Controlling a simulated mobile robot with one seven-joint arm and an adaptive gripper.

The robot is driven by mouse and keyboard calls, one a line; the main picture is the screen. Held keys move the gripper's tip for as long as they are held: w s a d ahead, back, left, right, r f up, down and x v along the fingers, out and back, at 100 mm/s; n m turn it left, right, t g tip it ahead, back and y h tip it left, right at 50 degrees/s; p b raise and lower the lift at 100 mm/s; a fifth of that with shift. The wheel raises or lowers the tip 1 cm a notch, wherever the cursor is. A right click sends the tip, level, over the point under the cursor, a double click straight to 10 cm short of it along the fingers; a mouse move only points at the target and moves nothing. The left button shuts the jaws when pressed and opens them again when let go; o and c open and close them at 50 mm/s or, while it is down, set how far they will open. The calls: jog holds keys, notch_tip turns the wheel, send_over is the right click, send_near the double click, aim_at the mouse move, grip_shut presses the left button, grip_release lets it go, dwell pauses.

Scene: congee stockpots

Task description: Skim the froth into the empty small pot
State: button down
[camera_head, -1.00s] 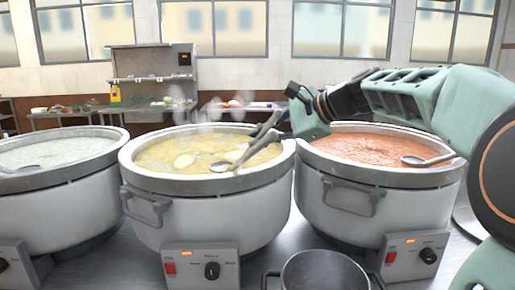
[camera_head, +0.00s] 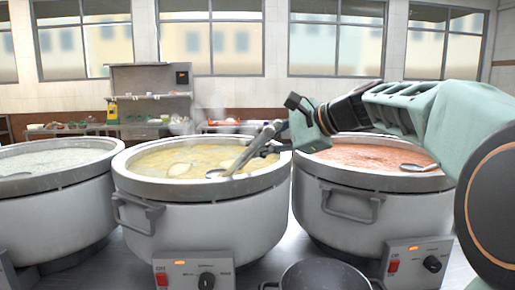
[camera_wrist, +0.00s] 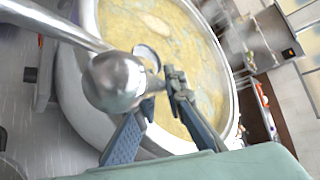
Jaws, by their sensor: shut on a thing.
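The middle stockpot (camera_head: 205,210) holds yellow congee (camera_head: 155,161) with pale, froth-like patches (camera_head: 180,169) on top. My gripper (camera_head: 262,150) is shut on the ladle's handle above that rim. In the wrist view, the gripper fingers (camera_wrist: 150,125) are beside a large shiny metal piece close to the camera, and a small round bowl shows over the congee. The small dark pot (camera_head: 325,276) stands at the front, cut off by the frame; its visible inside looks empty.
A pale congee pot (camera_head: 50,205) stands at left and a red congee pot (camera_head: 340,212) at right, close beside the middle one. Control boxes (camera_head: 195,272) jut out in front.

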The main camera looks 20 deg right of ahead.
notch_tip(320, 180, up, 14)
jog(key=p, duration=1.2)
jog(key=shift+r, duration=0.25)
